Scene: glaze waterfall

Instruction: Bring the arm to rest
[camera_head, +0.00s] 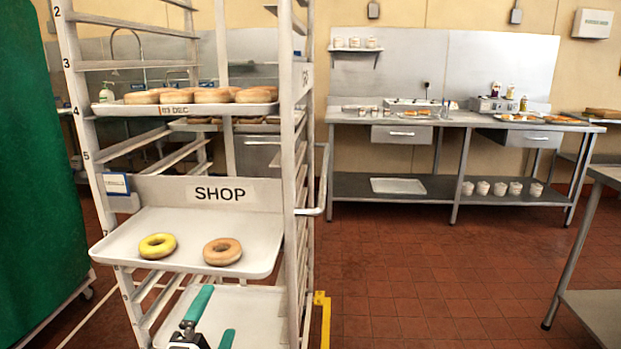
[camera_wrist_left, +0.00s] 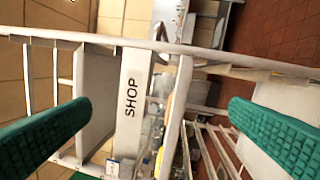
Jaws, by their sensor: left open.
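My left gripper (camera_head: 213,318) is at the bottom of the head view, in front of the rack's lower tray (camera_head: 262,310). Its two teal fingers are apart, with nothing visible between them; they also frame the left wrist view (camera_wrist_left: 158,112). Above and behind it, the SHOP tray (camera_head: 190,222) holds a yellow-glazed ring doughnut (camera_head: 157,246) and a plain brown ring doughnut (camera_head: 222,251), side by side and apart. The gripper appears clear of both doughnuts. In the left wrist view the SHOP sign (camera_wrist_left: 131,98) appears turned sideways. My right gripper is not in view.
The white rack (camera_head: 295,180) has another tray of doughnuts (camera_head: 200,109) higher up. A green curtain or cover (camera_head: 40,190) stands at the left. A steel bench (camera_head: 455,118) runs along the back wall, and another table (camera_head: 600,310) stands at the right. Red tiled floor (camera_head: 430,270) is open between them.

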